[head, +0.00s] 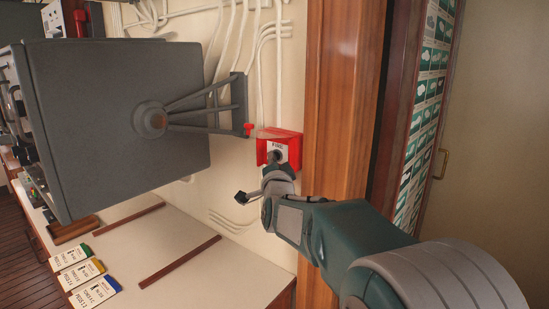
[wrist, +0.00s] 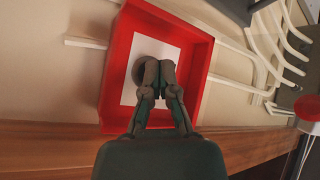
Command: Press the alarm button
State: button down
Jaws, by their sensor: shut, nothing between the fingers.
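The alarm box (head: 264,150) is a red open-fronted housing on the cream wall, left of a wooden post. It has a white inner panel with dark lettering. The box (wrist: 116,75) fills the middle of the wrist view. A round dark button (wrist: 140,72) sits on its white panel, partly hidden behind my fingers. My gripper (wrist: 159,68) is shut and empty, its fingertips in front of the button and slightly to its right. I cannot tell whether they touch it. In the head view my gripper (head: 277,162) reaches the box from below.
A wooden post (head: 340,90) stands right of the box. A large grey monitor (head: 110,120) on a wall bracket (head: 238,105) is to the left. White cables run along the wall. A counter (head: 190,250) below holds several labelled cards (head: 82,275).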

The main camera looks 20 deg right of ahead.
jog(key=shift+s+a, duration=0.5)
jog(key=shift+a, duration=0.1)
jog(key=s+a, duration=0.1)
jog(key=a, duration=0.1)
jog(key=s+a, duration=0.2)
dwell(0.5)
dwell(0.4)
